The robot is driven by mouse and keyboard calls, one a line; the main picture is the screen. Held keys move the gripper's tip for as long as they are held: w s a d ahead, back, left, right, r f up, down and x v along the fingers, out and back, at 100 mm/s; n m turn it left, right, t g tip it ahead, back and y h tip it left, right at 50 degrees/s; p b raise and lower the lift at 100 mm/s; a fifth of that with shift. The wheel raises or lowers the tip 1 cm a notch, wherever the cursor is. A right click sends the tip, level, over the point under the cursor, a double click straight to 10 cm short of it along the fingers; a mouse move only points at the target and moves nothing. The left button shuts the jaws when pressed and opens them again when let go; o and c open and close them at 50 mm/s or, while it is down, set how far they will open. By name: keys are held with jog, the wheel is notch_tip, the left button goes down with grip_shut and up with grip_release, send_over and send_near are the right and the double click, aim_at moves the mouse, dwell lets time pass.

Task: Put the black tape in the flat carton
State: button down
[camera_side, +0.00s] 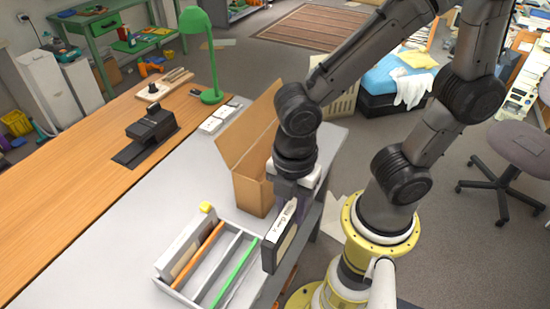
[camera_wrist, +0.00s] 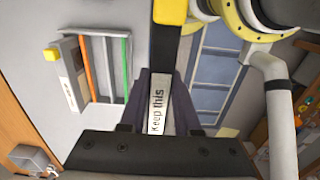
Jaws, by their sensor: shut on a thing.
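My gripper (camera_side: 290,193) is shut on a black tape (camera_side: 278,248), a black slab with a white handwritten label on its edge. It hangs upright just right of the flat carton. In the wrist view the tape's white label (camera_wrist: 157,120), reading "Keep this", shows between my two dark fingers (camera_wrist: 162,100). The flat carton (camera_side: 203,302) is low and pale, with long dividers. It holds a pale labelled item (camera_side: 180,247) at its left, an orange strip (camera_side: 198,250) and a green strip (camera_side: 236,274). The carton also shows in the wrist view (camera_wrist: 107,33). The tape's lower end looks clear of the carton.
A tall open brown cardboard box (camera_side: 240,180) stands behind my gripper, flap raised. A small yellow block (camera_side: 205,207) lies behind the flat carton. A green lamp (camera_side: 212,60) and a black device (camera_side: 150,128) stand farther back. The grey tabletop (camera_side: 120,240) left of the carton is clear.

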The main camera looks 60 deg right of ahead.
notch_tip(320, 180, up, 6)
jog(key=shift+w+a+f, duration=0.1)
jog(key=shift+f, duration=0.15)
jog(key=w+d, duration=0.7)
jog(key=w, duration=0.2)
jog(key=w+d+f, duration=0.1)
jog(key=w+d, duration=0.2)
jog(key=d, duration=0.6)
jog(key=w+d, duration=0.4)
jog(key=d, duration=0.6)
notch_tip(320, 180, down, 10)
jog(key=shift+s+a, duration=0.15)
jog(key=shift+a, duration=0.2)
notch_tip(320, 180, down, 7)
jog(key=shift+r, duration=0.15)
jog(key=shift+f, duration=0.6)
